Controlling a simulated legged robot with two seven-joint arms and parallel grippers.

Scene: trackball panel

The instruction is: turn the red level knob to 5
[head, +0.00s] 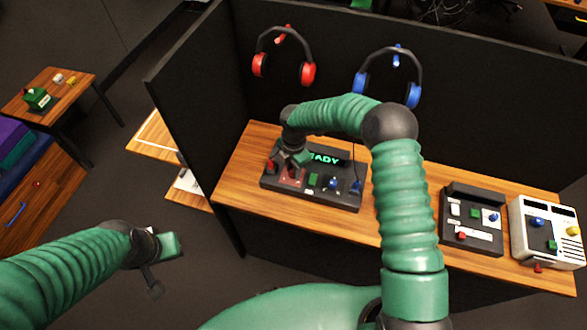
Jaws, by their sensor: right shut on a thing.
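The dark trackball panel (322,200) lies on the wooden desk, with a lit green display (328,159) partly covered by my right arm. The red level knob (271,167) is at the panel's left end. My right gripper (278,161) reaches down there and is shut on the knob, partly hiding it. The knob's pointer and scale are too small to read. My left gripper (165,268) hangs over the floor at the lower left, away from the desk; its jaw opening is unclear.
The panel also has a red patch (291,178), a green button (313,180), a blue ball (333,183) and a blue knob (356,187). Two more devices stand at right, one dark (472,237), one white (523,235). Red (260,66) and blue (414,96) headphones hang on the partition.

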